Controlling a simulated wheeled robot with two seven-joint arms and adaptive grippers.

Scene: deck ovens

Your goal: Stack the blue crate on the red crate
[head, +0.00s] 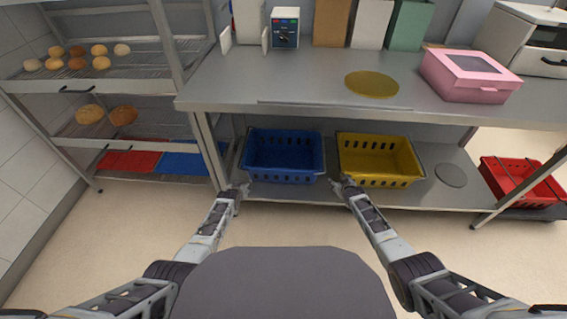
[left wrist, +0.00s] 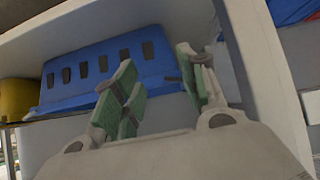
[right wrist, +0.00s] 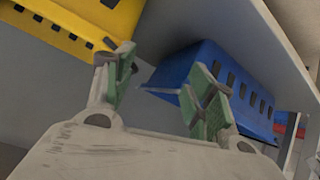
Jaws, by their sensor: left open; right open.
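The blue crate (head: 284,160) sits on the lower shelf under the steel table, left of a yellow crate. The red crate (head: 518,184) stands low at the far right, partly behind a table leg. My left gripper (head: 240,186) is open and empty near the blue crate's front left corner. In the left wrist view, its open fingers (left wrist: 160,85) are before the blue crate (left wrist: 105,70). My right gripper (head: 342,182) is open near the blue crate's front right corner. In the right wrist view, its fingers (right wrist: 163,85) are apart, with the blue crate (right wrist: 215,85) beyond them.
The yellow crate (head: 378,162) stands close right of the blue crate; it also shows in the right wrist view (right wrist: 80,25). A grey disc (head: 451,175) lies on the shelf. The tabletop (head: 300,85) overhangs the crates. A bread rack (head: 110,70) stands left. The front floor is clear.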

